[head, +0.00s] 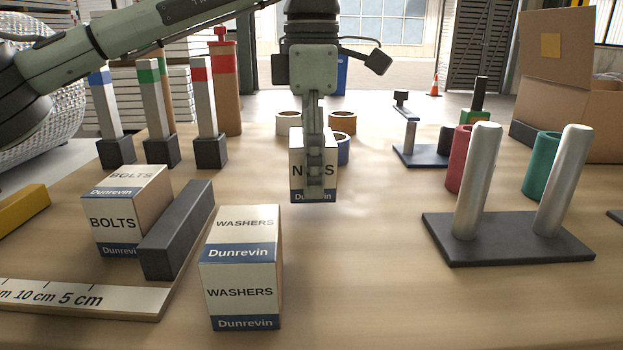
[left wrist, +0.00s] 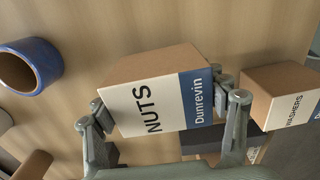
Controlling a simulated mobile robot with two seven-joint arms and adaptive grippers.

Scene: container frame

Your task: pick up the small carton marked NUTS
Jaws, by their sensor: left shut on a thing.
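The small carton marked NUTS (head: 298,170) is white and tan with a blue Dunrevin band. In the head view it is at the middle of the table, its front partly hidden by my left gripper (head: 315,182). In the left wrist view the NUTS carton (left wrist: 150,75) sits between the two fingers, one against each end. My left gripper is shut on it. Whether the carton touches the table or hangs just above it I cannot tell. My right gripper is not in view.
The WASHERS carton (head: 241,267) stands in front, left of the gripper. A BOLTS carton (head: 115,220) and a dark bar (head: 178,230) are further left. Rings (head: 343,121) lie behind the NUTS carton. A two-post stand (head: 508,245) is at right. The table front right of WASHERS is clear.

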